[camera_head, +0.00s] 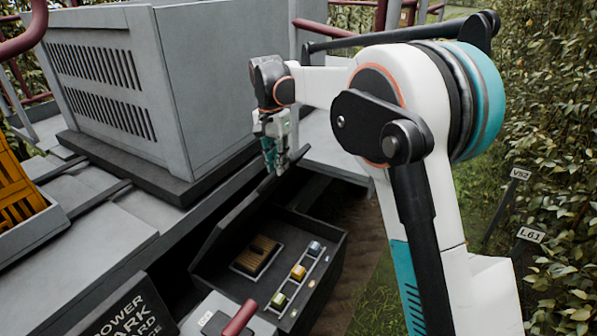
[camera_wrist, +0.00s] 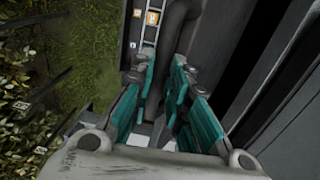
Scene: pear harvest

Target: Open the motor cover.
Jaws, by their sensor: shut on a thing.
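The motor cover (camera_head: 228,220) is a dark grey lid. In the head view it stands raised and tilted along the left side of an open dark box (camera_head: 330,262). My gripper (camera_head: 275,168) is at the cover's upper far end, fingers pointing down, shut on its edge or handle. In the wrist view, the teal fingers of my gripper (camera_wrist: 162,75) close around a dark curved bar (camera_wrist: 180,25), which looks like the cover's handle. The exact contact is partly hidden by the fingers.
Inside the box are a brown finned block (camera_head: 256,256) and a rack with green, yellow and blue parts (camera_head: 298,272). A large grey crate (camera_head: 190,90) stands behind on the platform. A red lever (camera_head: 240,318) is at the front. Foliage (camera_head: 560,140) lines the right.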

